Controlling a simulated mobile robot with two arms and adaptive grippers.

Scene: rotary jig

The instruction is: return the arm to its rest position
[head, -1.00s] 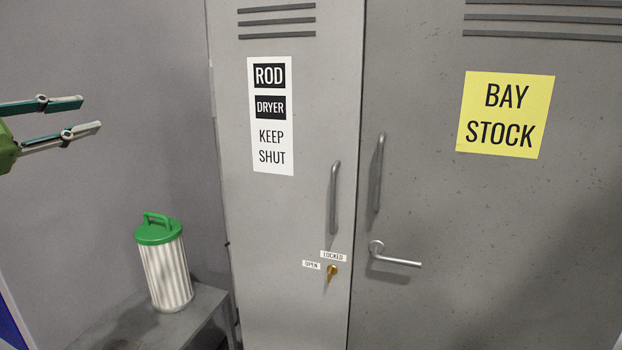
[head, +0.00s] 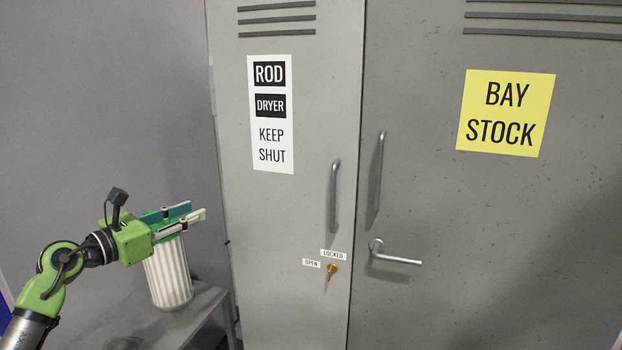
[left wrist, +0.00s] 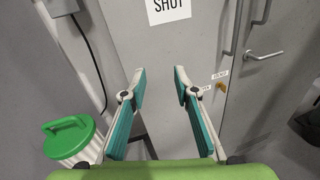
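My left gripper (head: 198,211) is in the lower left of the head view, its fingers pointing right toward the lockers. In the left wrist view its two teal-padded fingers (left wrist: 160,75) stand apart with nothing between them. It touches neither the lockers nor the lock. In the head view it covers most of the green lid of a white ribbed canister (head: 168,275). In the left wrist view the canister's lid (left wrist: 70,136) is whole and lies left of the fingers. My right gripper is not in view.
A grey locker door (head: 295,215) labelled "ROD DRYER KEEP SHUT" is closed, with a brass key (head: 331,270) by OPEN and LOCKED labels. To its right a wider door (head: 510,250) with a yellow "BAY STOCK" sign (head: 505,113) is closed. The canister stands on a grey bench (head: 205,312).

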